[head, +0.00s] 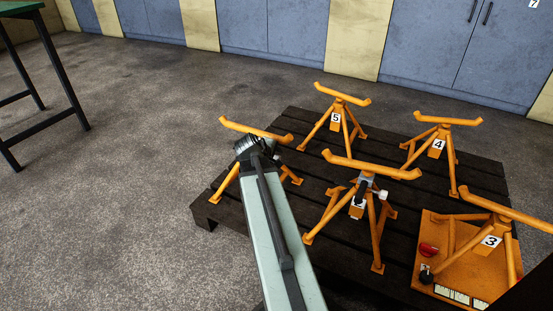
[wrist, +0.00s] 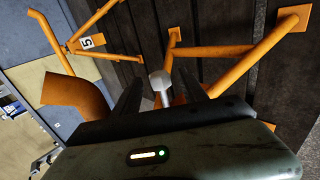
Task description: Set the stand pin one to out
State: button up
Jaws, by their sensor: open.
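The orange stand behind my arm (head: 232,124) is mostly hidden in the head view; its number does not show. In the wrist view a round silver pin knob (wrist: 160,79) on a short shaft sits between the two dark fingers of my gripper (wrist: 158,74). The fingers are open, one on each side of the knob, with gaps showing. The pin's inner end is hidden, so I cannot tell how far it goes in. My gripper is largely hidden by my arm in the head view.
Stands marked 5 (head: 338,103), 4 (head: 440,131), 2 (head: 366,165) and 3 (head: 492,227) stand close on the right of the dark slatted pallet (head: 300,124). An orange panel (head: 455,262) has a red knob. The floor (head: 110,190) at left is clear.

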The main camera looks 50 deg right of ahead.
jog(key=p+v, duration=0.5)
jog(key=v, duration=0.2)
jog(key=shift+a+r, duration=0.2)
jog(key=shift+a, duration=0.05)
jog(key=shift+s, duration=0.1)
